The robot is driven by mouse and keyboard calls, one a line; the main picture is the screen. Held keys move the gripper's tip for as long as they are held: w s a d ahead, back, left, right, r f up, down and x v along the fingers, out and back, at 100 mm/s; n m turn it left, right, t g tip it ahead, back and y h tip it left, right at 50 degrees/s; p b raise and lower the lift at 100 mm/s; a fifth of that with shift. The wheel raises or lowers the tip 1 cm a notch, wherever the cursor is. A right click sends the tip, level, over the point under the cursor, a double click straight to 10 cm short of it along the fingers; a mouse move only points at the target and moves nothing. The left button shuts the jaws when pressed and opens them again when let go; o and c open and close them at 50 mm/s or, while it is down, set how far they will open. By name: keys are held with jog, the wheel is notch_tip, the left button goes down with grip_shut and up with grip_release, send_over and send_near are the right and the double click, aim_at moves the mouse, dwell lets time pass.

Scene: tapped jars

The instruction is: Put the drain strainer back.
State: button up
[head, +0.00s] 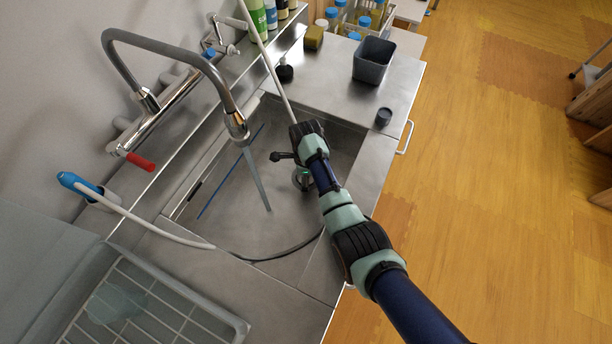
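The steel sink (235,215) lies below the tap (237,125), and a pale stream that looks like running water falls from the spout into it. My arm reaches in from the lower right, and its end, with my gripper (303,180), is over the right part of the sink. The drain opening cannot be made out.
A grey bin (373,60) and a yellow sponge-like block (314,37) stand on the back counter, near bottles (258,15). A drying rack (150,310) is at lower left. Counter around the dark cup is clear.

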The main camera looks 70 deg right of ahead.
notch_tip(320, 180, up, 12)
jog(key=shift+w+d+f, duration=0.1)
jog(key=shift+d+f, duration=0.05)
